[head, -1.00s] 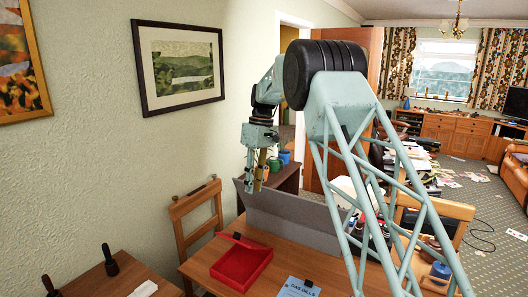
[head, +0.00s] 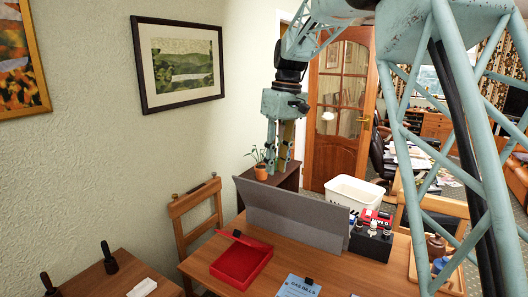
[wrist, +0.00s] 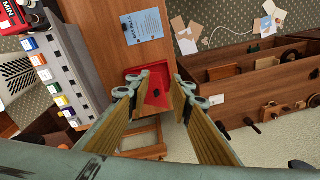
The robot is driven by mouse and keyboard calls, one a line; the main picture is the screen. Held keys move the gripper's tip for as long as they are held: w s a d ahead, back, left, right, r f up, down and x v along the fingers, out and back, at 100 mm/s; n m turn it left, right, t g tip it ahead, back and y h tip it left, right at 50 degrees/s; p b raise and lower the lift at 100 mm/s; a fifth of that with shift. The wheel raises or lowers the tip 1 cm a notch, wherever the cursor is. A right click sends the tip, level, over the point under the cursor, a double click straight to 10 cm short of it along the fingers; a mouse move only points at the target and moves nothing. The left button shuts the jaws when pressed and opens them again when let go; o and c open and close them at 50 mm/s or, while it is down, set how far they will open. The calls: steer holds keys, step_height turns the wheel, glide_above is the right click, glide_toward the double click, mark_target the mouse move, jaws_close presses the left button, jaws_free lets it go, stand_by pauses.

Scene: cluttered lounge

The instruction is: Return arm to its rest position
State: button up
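My gripper (head: 277,168) hangs downward in the head view, above the far end of the grey divider panel, in front of the dark cabinet. Its two wooden-faced fingers are spread apart. In the wrist view my gripper (wrist: 161,88) shows both fingers with a clear gap and nothing between them. The red open tray (wrist: 158,90) is seen through that gap, well below the fingertips. My pale green lattice arm spans the upper right of the head view.
The wooden table (head: 185,272) holds a red tray (head: 241,262), a blue paper (head: 298,287) and the grey panel (head: 297,217). A potted plant (head: 260,172) stands on the dark cabinet. A white bin (head: 353,192) is behind the table. A wooden chair (head: 197,214) stands by the wall.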

steer(key=s+d+r+m+t+b, duration=0.1)
steer(key=s+d+r, duration=0.25)
steer(key=s, duration=0.55)
steer(key=s+d+r+m+b, duration=0.15)
steer(key=s+d, duration=0.25)
steer(key=s, duration=0.4)
steer(key=s+d+r+m+t, duration=0.1)
steer(key=s+d+r, duration=0.2)
steer(key=s, duration=0.6)
steer(key=s+d+f+m, duration=0.1)
steer(key=s+d+f, duration=0.1)
steer(key=s, duration=0.7)
steer(key=s+d+f+m+t+b, duration=0.1)
steer(key=s+f, duration=0.4)
steer(key=s, duration=0.5)
steer(key=s+d+f+m+t+h+b, duration=0.1)
steer(key=s+d+f+m, duration=0.1)
steer(key=s, duration=0.7)
steer(key=shift+s+d+f, duration=0.25)
steer(key=shift+d+f, duration=0.5)
steer(key=shift+f, duration=0.1)
steer(key=shift+c, duration=0.2)
